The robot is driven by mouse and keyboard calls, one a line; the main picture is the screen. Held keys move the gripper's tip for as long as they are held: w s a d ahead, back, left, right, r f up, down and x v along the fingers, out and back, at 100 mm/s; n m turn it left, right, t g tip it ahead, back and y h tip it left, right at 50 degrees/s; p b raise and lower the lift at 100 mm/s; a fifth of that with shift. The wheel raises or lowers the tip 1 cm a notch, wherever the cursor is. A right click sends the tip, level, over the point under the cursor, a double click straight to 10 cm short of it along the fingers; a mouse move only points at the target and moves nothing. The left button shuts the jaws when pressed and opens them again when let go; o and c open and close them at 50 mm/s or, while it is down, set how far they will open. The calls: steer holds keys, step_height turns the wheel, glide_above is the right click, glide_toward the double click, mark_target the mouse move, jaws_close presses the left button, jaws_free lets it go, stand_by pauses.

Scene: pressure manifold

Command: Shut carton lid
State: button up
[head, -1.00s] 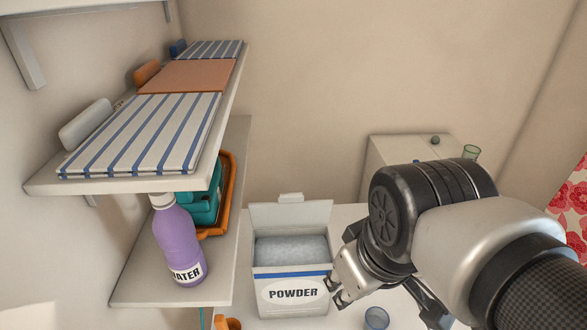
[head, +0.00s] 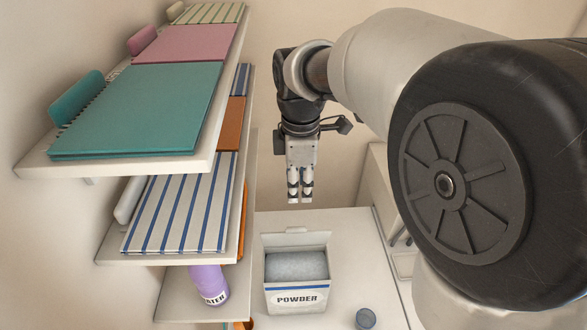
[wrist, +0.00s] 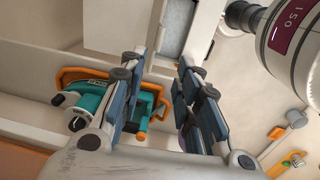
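The white powder carton (head: 296,300) stands upright on the white table in the head view. Its top is open and grey powder shows inside. Its lid (head: 300,239) stands up along the far edge. My gripper (head: 300,197) hangs pointing down, above and beyond the lid in the picture, apart from the carton. In the wrist view my gripper's fingers (wrist: 165,85) are apart with nothing between them. A pale box-like shape with a grey inside, at the top of that view, looks like the carton, but I cannot be sure.
Shelves on the left hold notebooks (head: 140,108) and a purple water bottle (head: 209,285).

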mark_target(298, 228)
steer(key=f, duration=1.1)
steer(key=w+f, duration=0.1)
steer(key=f, duration=0.4)
steer(key=shift+w+f, duration=0.1)
steer(key=shift+f, duration=0.05)
steer(key=shift+c, duration=0.2)
jaws_close()
